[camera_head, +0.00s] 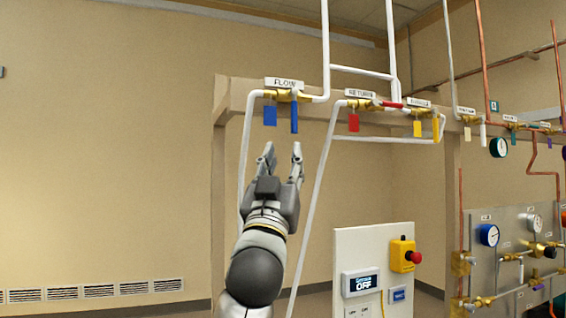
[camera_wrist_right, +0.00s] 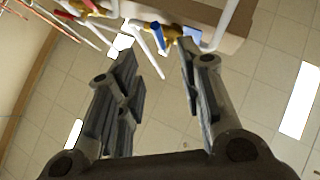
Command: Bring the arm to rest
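My right gripper (camera_head: 282,160) is raised in the middle of the head view, its two fingers pointing up and apart. It is open and empty, below the FLOW valve (camera_head: 287,96) with its blue handle and blue tag. In the right wrist view the open fingers (camera_wrist_right: 158,95) have nothing between them at the tips, and the blue valve handle (camera_wrist_right: 158,62) shows beyond them. The gripper looks apart from the handle. My left gripper is in neither view.
A beam (camera_head: 228,93) carries the FLOW valve, the RETURN valve (camera_head: 362,104) with a red handle, and a yellow-handled valve (camera_head: 434,128). White pipes (camera_head: 317,200) run down near my right arm. A panel (camera_head: 345,245) with an OFF display and a red button (camera_head: 415,257) stands lower right. The left side is clear.

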